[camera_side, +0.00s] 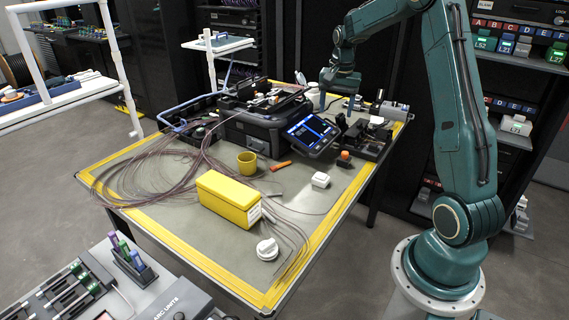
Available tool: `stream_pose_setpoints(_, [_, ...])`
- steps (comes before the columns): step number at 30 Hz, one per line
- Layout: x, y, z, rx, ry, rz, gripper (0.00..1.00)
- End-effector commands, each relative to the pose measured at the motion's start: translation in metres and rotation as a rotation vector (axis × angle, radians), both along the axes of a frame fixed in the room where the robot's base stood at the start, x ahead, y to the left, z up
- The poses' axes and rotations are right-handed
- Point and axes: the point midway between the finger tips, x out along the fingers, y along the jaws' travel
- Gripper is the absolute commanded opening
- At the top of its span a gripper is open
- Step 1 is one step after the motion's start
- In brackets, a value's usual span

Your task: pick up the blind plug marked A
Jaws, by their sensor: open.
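My gripper (323,102) is small in this view, at the far right part of the table, below my green wrist. It is open, and I make out nothing between its fingers. It is over or beside the small gear at the table's back edge; I cannot tell whether it touches anything. I cannot pick out a blind plug marked A. The markings on the small parts near my gripper are too small to read.
The yellow-edged table (300,190) holds a black splicer (262,125) with a lit screen (312,134), loose fibre coils (150,170), a yellow box (228,198), a yellow cup (247,162), a white block (320,180) and a white knob (267,249). The table's front right is mostly clear.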

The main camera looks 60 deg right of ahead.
Motion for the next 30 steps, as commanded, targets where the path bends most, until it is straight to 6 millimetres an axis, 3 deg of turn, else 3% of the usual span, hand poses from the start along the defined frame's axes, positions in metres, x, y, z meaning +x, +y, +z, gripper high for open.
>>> stream_pose_setpoints(6, [-0.009, -0.052, -0.048, 0.039, 0.037, -0.160, 0.64])
stream_pose_setpoints(12, [-0.017, -0.077, -0.073, 0.056, 0.053, -0.241, 0.64])
stream_pose_setpoints(23, [-0.018, -0.082, -0.081, 0.060, 0.056, -0.257, 0.64])
stream_pose_setpoints(30, [-0.019, -0.081, -0.104, 0.062, 0.058, -0.256, 0.64])
